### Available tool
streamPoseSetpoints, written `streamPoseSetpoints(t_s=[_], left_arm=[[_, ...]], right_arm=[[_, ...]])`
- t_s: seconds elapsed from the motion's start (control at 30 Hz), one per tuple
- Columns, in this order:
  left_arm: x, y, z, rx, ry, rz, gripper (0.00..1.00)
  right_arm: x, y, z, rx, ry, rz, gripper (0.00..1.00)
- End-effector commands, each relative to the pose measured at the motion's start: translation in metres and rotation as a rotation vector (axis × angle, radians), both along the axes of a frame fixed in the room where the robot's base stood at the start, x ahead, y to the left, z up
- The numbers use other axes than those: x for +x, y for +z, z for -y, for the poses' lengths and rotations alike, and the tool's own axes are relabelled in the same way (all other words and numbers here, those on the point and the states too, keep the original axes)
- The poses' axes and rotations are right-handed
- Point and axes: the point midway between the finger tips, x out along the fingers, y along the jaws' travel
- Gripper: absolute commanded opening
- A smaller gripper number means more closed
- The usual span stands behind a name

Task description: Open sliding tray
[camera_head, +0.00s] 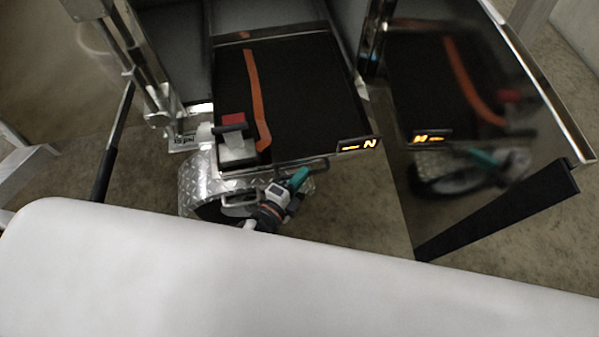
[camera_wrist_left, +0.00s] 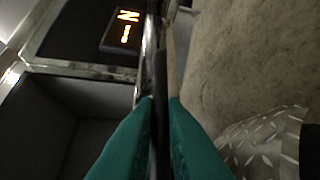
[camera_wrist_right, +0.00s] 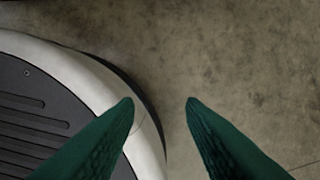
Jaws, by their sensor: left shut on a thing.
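The sliding tray (camera_head: 305,85) is a black-topped platform with an orange strap along it, in the middle of the head view. Its front edge has a dark handle bar and a lit orange display (camera_head: 358,146), which also shows in the left wrist view (camera_wrist_left: 125,28). My left gripper (camera_head: 303,174), with teal fingers, is at the handle below the front edge. In the left wrist view its fingers (camera_wrist_left: 162,100) are shut on the dark handle bar (camera_wrist_left: 161,75). My right gripper (camera_wrist_right: 160,103) is open and empty above the floor in the right wrist view.
A red-topped grey box (camera_head: 236,140) sits at the tray's front left corner. A shiny panel (camera_head: 470,80) on the right mirrors the tray. A diamond-plate fender (camera_head: 195,180) is below left of the tray. Bare floor (camera_head: 350,215) lies in front.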

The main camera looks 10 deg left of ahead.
Motion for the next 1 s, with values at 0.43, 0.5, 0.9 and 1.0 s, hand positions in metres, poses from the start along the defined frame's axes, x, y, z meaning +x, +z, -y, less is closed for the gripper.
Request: streamPoseSetpoints(t_s=[0.43,0.5,0.9,1.0], left_arm=[[0.000,-0.001,-0.001,0.001,0.001,-0.001,0.20],[-0.002,0.000,-0.001,0.001,0.001,-0.002,0.20],[-0.066,0.009,-0.028,0.001,0.000,-0.005,0.20],[-0.083,0.012,-0.036,0.001,0.002,-0.004,0.20]], right_arm=[[0.001,0.001,0.001,0.000,-0.003,0.001,0.36],[0.001,0.002,0.001,0.000,-0.003,0.002,0.36],[-0.012,-0.007,0.003,-0.002,-0.002,-0.008,0.36],[-0.016,-0.010,0.003,-0.003,0.000,-0.015,0.36]])
